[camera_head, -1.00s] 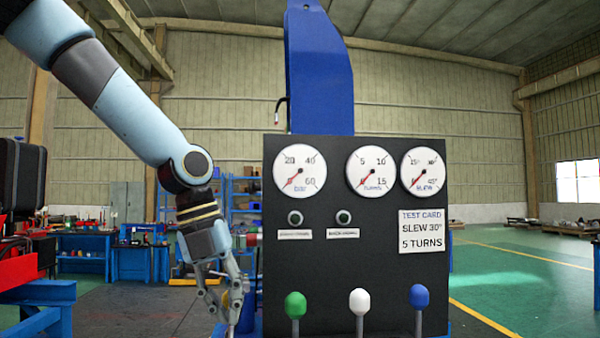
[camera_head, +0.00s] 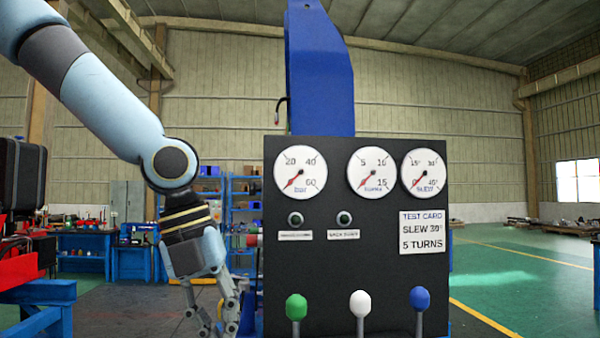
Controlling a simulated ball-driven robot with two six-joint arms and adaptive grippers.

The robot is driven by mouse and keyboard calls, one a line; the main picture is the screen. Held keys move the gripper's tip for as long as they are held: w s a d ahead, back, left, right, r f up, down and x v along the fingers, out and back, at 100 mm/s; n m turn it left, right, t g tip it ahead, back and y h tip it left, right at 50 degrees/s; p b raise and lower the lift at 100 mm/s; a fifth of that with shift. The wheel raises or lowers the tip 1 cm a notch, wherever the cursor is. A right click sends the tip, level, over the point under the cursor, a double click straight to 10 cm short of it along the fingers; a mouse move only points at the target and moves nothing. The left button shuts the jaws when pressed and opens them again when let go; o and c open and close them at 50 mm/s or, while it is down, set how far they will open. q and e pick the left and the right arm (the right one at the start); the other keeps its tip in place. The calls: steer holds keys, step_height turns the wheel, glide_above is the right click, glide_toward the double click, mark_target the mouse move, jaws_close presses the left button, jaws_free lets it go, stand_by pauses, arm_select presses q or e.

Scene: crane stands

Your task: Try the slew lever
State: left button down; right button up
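The black control panel (camera_head: 315,265) faces me and has three levers along its bottom edge. They have a green knob (camera_head: 296,307), a white knob (camera_head: 360,303) and a blue knob (camera_head: 421,298), and all stand upright. No lever is labelled slew in view. The slew gauge (camera_head: 423,174) is at the panel's upper right, its red needle at the low end. My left gripper (camera_head: 213,327) points down left of the panel, apart from the levers. Its fingers look spread and empty, with the tips near the picture's bottom edge. My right gripper is out of view.
Bar (camera_head: 300,172) and turns (camera_head: 371,174) gauges sit left of the slew gauge, needles low. Two small round fittings are below them. A blue crane column (camera_head: 320,80) rises behind the panel. Red and blue equipment (camera_head: 40,295) stands at the left. Green floor (camera_head: 510,280) is open at right.

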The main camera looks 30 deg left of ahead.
arm_select(q)
step_height(320, 180, up, 10)
steer(key=p, duration=0.1)
stand_by(0.4)
stand_by(0.4)
